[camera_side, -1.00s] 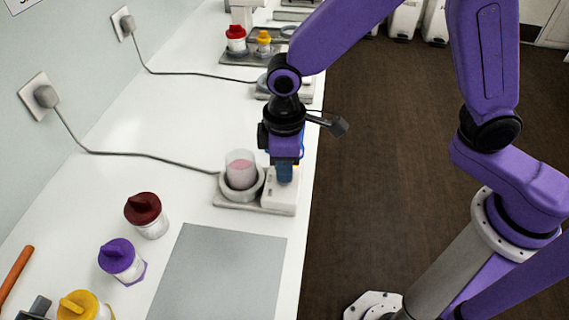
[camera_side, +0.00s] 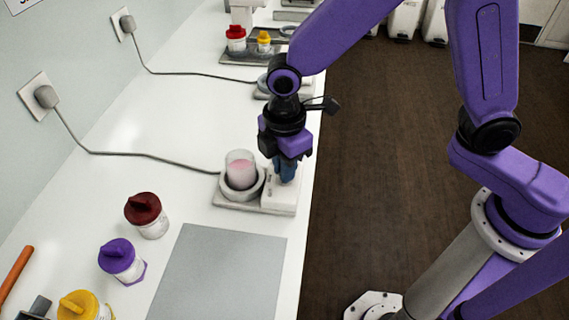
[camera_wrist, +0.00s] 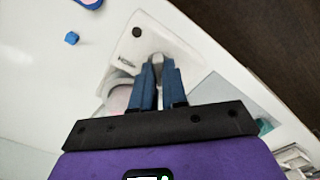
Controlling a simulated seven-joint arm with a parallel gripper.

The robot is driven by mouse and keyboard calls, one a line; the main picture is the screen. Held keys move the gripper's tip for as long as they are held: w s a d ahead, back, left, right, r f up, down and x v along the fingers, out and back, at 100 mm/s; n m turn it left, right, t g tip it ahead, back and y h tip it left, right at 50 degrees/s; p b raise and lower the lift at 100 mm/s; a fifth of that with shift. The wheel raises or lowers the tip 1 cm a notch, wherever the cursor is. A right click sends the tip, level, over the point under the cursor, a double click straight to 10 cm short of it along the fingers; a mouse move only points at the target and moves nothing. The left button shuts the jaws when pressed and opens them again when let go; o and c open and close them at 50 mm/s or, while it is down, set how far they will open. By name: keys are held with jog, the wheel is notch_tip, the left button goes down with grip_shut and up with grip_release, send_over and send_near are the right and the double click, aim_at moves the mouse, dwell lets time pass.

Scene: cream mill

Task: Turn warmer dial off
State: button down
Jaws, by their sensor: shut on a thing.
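The warmer (camera_side: 281,193) is a pale box with a round cradle on a grey base, near the counter's right edge in the side view. A glass with pink content (camera_side: 241,171) stands in the cradle. My gripper (camera_side: 286,178) points down over the box's top, and its blue fingers hide the dial in the side view. In the wrist view my gripper (camera_wrist: 158,85) is shut on a small pale grey dial (camera_wrist: 156,60) on the warmer's top. A small dark mark shows on the white top (camera_wrist: 137,32). The dial's setting cannot be read.
A grey mat (camera_side: 222,275) lies in front of the warmer. Jars with dark red (camera_side: 144,209), purple (camera_side: 119,256) and yellow (camera_side: 80,304) lids stand to the left. A cord (camera_side: 140,154) runs from the wall to the warmer.

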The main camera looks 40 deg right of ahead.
jog(key=shift+a, duration=0.1)
dwell(0.3)
jog(key=c, duration=1.2)
grip_release()
jog(key=shift+o, duration=0.2)
notch_tip(320, 180, up, 18)
jog(key=shift+f, duration=0.25)
jog(key=s+d+f+m, duration=0.2)
jog(key=s+d+f, duration=0.2)
jog(key=s+d, duration=0.5)
jog(key=s+d+f+m, duration=0.3)
jog(key=s+d+f, duration=0.2)
jog(key=s+d, duration=0.4)
jog(key=d, duration=0.4)
jog(key=shift+f, duration=0.25)
